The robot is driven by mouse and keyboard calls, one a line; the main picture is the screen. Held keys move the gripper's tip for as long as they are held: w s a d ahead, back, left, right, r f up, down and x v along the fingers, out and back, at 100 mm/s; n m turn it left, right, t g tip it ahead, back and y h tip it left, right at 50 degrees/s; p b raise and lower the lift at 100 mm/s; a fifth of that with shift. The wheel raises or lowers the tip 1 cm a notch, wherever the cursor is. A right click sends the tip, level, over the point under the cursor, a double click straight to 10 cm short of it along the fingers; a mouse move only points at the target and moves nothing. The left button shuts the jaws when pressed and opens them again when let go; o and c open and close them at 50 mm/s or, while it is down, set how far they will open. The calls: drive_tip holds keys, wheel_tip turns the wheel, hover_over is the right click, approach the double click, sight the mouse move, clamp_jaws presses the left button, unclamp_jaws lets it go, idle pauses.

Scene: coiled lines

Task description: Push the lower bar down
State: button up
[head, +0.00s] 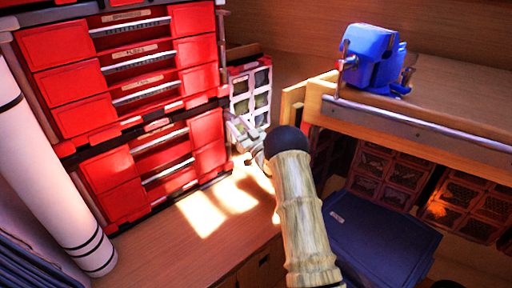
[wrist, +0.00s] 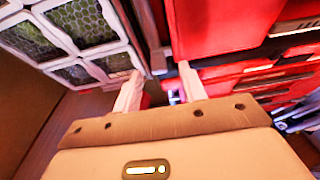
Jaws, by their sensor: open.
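Red drawer units (head: 98,172) stand stacked at the left, with several pale metal bars across their fronts. The lowest bar (head: 168,172) runs across the front of the bottom unit. I cannot tell for certain which bar the task means. My gripper (head: 240,132) is at the right edge of the red stack, partly hidden behind my arm's dark wrist joint. In the wrist view my gripper (wrist: 160,90) has its two pale fingers apart, close to the red unit's corner, with no object clearly between them.
A white-framed rack (head: 250,88) stands right beside the red stack. A blue vise (head: 372,58) sits on a wooden bench (head: 450,98) at the right. A white roll (head: 45,170) stands at the left. Sunlit wooden surface (head: 205,215) lies clear before the stack.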

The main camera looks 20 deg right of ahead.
drive_tip(key=p+v, duration=0.1)
drive_tip(key=v, duration=1.4)
drive_tip(key=shift+s, duration=0.15)
drive_tip(key=s+a+r+m+g+h, duration=0.1)
drive_tip(key=s+a+m+g+h, duration=0.15)
drive_tip(key=s+g, duration=0.55)
drive_tip(key=s+a+r+m+g+h, duration=0.1)
drive_tip(key=s+a+r+g+h, duration=0.2)
drive_tip(key=s, duration=0.9)
drive_tip(key=s+a+m+g+h, duration=0.2)
drive_tip(key=s+a+g+h, duration=0.15)
drive_tip(key=s+g, duration=0.4)
wheel_tip(320, 180, up, 31)
drive_tip(key=s+p, duration=0.2)
drive_tip(key=p, duration=2.9)
drive_tip(key=shift+s+d+f+t, duration=0.15)
drive_tip(key=shift+s+d+t, duration=0.15)
drive_tip(key=shift+s+t, duration=0.05)
